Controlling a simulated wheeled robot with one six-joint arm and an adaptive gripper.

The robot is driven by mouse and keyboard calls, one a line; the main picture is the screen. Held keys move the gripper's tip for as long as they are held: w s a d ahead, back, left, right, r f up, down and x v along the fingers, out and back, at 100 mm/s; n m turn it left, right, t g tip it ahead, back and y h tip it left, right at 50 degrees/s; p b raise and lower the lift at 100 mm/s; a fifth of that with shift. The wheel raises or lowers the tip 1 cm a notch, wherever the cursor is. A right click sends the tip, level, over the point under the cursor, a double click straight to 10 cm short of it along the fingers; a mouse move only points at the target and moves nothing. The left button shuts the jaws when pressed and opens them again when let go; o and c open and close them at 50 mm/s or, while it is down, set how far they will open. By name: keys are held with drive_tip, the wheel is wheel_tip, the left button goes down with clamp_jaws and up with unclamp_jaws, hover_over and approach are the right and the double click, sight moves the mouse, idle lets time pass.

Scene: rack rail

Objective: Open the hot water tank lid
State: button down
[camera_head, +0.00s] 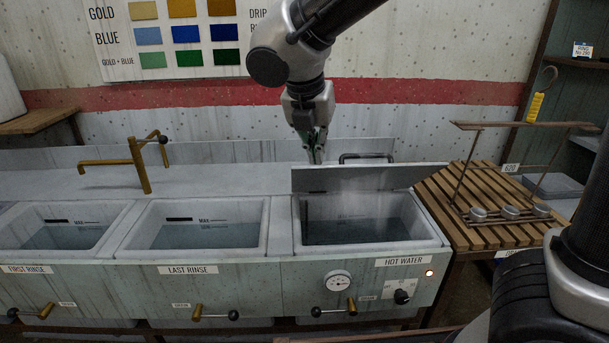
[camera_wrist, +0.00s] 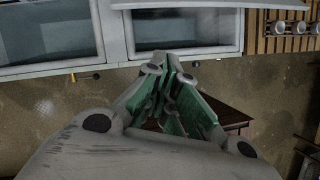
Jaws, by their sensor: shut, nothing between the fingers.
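The hot water tank (camera_head: 428,241) is uncovered. Its grey lid (camera_head: 375,178) stands raised along the tank's back edge, with a dark bar handle (camera_head: 366,156) showing above its top edge. Steam and dark water show inside. The tank's opening is also in the wrist view (camera_wrist: 188,46), with the lid (camera_wrist: 215,4) along the top. My gripper (camera_head: 316,158) is shut and empty, pointing down at the lid's top edge near its left end, left of the handle. Whether it touches the lid cannot be told. In the wrist view its green fingers are together.
The last rinse tank (camera_head: 190,256) and first rinse tank (camera_head: 30,254) stand to the left. A brass tap (camera_head: 138,165) rises behind them. At the right, a slatted table (camera_head: 440,200) carries a metal rack (camera_head: 525,126) and small round weights. The wall is close behind.

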sight(304, 174)
drive_tip(key=w+a+f+n+t+y, duration=0.1)
drive_tip(key=w+f+n, duration=0.1)
drive_tip(key=f, duration=0.5)
drive_tip(key=w+a+f+n+y, duration=0.1)
drive_tip(key=w+f+n, duration=0.15)
drive_tip(key=f, duration=0.45)
drive_tip(key=shift+m, duration=0.25)
drive_tip(key=shift+w+a+r, duration=0.1)
drive_tip(key=shift+w+r, duration=1.4)
drive_tip(key=shift+r, duration=0.2)
